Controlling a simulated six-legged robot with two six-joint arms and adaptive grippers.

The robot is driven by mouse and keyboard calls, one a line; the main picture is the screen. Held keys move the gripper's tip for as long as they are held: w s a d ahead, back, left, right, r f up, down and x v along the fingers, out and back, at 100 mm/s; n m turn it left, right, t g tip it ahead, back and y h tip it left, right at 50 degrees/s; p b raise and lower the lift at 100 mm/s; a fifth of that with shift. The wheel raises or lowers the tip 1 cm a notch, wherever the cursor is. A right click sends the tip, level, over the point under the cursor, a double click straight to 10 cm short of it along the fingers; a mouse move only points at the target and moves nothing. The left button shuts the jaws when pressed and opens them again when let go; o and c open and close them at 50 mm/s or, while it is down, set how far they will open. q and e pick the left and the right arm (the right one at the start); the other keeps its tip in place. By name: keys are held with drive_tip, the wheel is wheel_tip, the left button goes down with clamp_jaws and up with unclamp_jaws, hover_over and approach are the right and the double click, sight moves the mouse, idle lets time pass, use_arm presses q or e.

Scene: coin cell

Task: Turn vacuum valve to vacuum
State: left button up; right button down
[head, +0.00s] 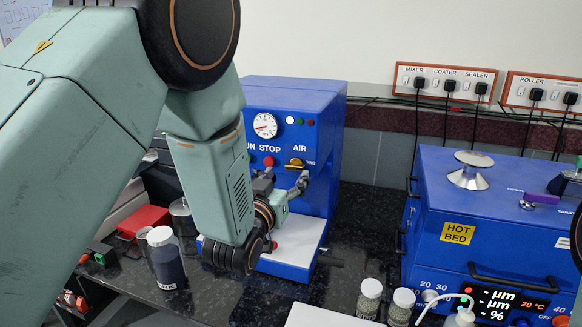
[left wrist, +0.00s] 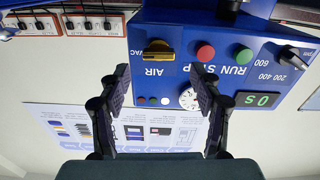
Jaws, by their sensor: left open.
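The vacuum valve is a brass-coloured handle (head: 295,163) on the front of the blue machine (head: 296,93), under the AIR label in the head view. In the left wrist view, which is upside down, the valve handle (left wrist: 158,55) lies roughly horizontal, with AIR below it and VAC beside it. My left gripper (head: 283,182) is open in front of the panel, just below the valve. In the left wrist view its fingers (left wrist: 161,82) are apart and empty, with the valve beyond and between them.
Red and green buttons (left wrist: 205,53) and a gauge (head: 265,125) are near the valve. A white-capped jar (head: 166,262) stands beside my left arm. A blue HOT BED machine (head: 432,210) stands to the right. Dark bench shows between the machines.

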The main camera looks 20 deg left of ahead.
sight(294, 168)
use_arm(q)
drive_tip(key=w, duration=0.3)
drive_tip(key=shift+w+f, duration=0.1)
drive_tip(key=shift+f, duration=0.1)
drive_tip(key=shift+w+d+r, duration=0.15)
drive_tip(key=shift+w, duration=0.2)
drive_tip(key=shift+d+r, duration=0.2)
drive_tip(key=shift+r, duration=0.1)
drive_tip(key=shift+w+a+f, duration=0.15)
drive_tip(key=shift+w+a, duration=0.05)
drive_tip(key=shift+w, duration=0.05)
drive_tip(key=shift+w+a+f, duration=0.1)
drive_tip(key=shift+w+f, duration=0.15)
drive_tip(key=shift+w, duration=0.1)
drive_tip(key=shift+c, duration=0.2)
drive_tip(key=shift+s+d+r, duration=0.15)
drive_tip(key=shift+d, duration=0.05)
drive_tip(key=shift+c, duration=1.4)
drive_tip(key=shift+s+r, duration=0.15)
drive_tip(key=shift+s, duration=0.1)
drive_tip(key=c, duration=0.3)
drive_tip(key=shift+w+a, duration=0.1)
drive_tip(key=shift+a, duration=0.05)
drive_tip(key=c, duration=0.3)
drive_tip(key=shift+c, duration=1.1)
drive_tip(key=shift+m, duration=0.5)
